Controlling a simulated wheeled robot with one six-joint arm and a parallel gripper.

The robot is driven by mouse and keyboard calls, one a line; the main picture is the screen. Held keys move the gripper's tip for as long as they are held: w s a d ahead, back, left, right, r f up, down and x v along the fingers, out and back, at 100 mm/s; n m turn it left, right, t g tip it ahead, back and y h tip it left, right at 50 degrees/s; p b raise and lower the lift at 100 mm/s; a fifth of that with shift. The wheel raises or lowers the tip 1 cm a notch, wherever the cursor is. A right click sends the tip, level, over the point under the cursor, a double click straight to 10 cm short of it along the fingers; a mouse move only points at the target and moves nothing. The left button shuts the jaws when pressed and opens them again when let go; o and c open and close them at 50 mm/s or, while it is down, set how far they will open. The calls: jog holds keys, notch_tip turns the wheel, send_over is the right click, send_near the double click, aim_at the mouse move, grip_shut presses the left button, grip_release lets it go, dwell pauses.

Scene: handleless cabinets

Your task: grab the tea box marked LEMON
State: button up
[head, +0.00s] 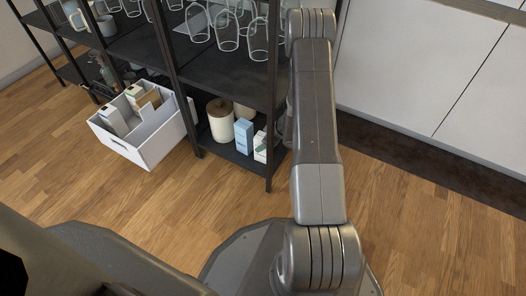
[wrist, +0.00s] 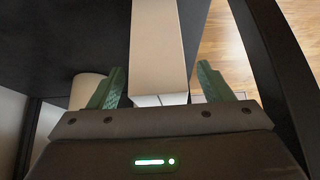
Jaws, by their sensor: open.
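In the wrist view my gripper (wrist: 160,80) is open, its two green fingers apart. A tall pale box (wrist: 157,45) shows in the gap between them, its lower end near the gripper's palm. I cannot tell whether the fingers touch it. In the head view a light blue box (head: 244,135) and a white box (head: 261,146) stand on the bottom shelf; my arm hides my gripper there. No LEMON marking is legible, so I cannot tell which box bears it.
A round canister with a wooden lid (head: 220,120) stands left of the blue box. A white divided bin (head: 150,148) with several boxes sits further left. The black rack's post (head: 272,90) and upper shelf (head: 232,78) are close. Wood floor (head: 200,200) is open in front.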

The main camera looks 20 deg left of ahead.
jog(key=shift+a+f, duration=0.2)
jog(key=shift+f, duration=0.15)
jog(key=shift+r, duration=0.1)
jog(key=c, duration=1.1)
